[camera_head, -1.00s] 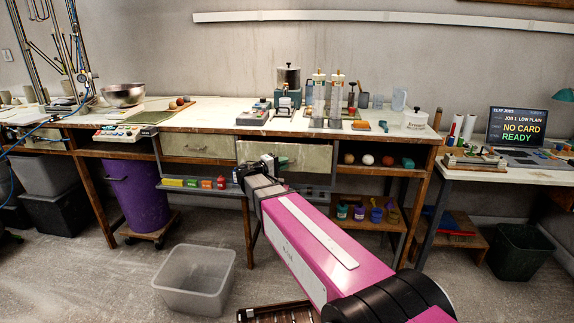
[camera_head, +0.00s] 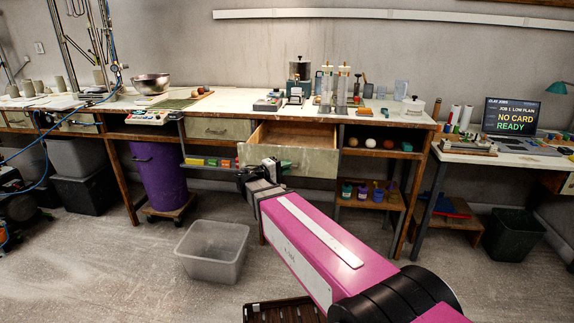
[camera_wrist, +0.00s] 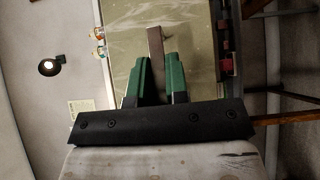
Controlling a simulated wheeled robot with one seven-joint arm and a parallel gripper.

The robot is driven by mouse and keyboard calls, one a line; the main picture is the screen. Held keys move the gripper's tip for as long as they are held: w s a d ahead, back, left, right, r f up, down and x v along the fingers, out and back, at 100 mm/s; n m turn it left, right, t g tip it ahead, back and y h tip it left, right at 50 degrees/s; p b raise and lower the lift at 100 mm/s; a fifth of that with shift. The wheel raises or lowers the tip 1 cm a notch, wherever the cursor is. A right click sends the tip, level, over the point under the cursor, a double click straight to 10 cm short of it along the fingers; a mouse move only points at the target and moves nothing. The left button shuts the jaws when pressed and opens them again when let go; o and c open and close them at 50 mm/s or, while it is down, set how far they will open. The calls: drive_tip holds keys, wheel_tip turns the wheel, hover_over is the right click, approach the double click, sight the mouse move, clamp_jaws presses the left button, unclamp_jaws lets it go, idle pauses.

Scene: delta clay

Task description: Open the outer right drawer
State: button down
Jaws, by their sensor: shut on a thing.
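The outer right drawer (camera_head: 312,162) sits under the long workbench and is pulled out, with its empty-looking wooden inside (camera_head: 290,135) showing. My gripper (camera_head: 272,166) is at the left part of the drawer's front. In the wrist view my gripper's green fingers (camera_wrist: 158,80) are closed on the brownish drawer handle (camera_wrist: 156,45), with the pale drawer front (camera_wrist: 195,40) behind it. In the head view my gripper hides the handle.
A closed drawer (camera_head: 220,129) is to the left. A clear plastic bin (camera_head: 213,252) stands on the floor below. Shelves with balls (camera_head: 370,142) and small jars (camera_head: 362,192) are right of the drawer. A purple barrel (camera_head: 160,178) stands further left.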

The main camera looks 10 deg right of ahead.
drive_tip(key=shift+s+a, duration=0.25)
drive_tip(key=shift+s, duration=0.45)
drive_tip(key=c, duration=1.1)
unclamp_jaws()
drive_tip(key=shift+a, duration=0.1)
drive_tip(key=v, duration=1)
drive_tip(key=shift+s+a, duration=0.15)
drive_tip(key=shift+a, duration=0.15)
drive_tip(key=shift+d+f, duration=0.1)
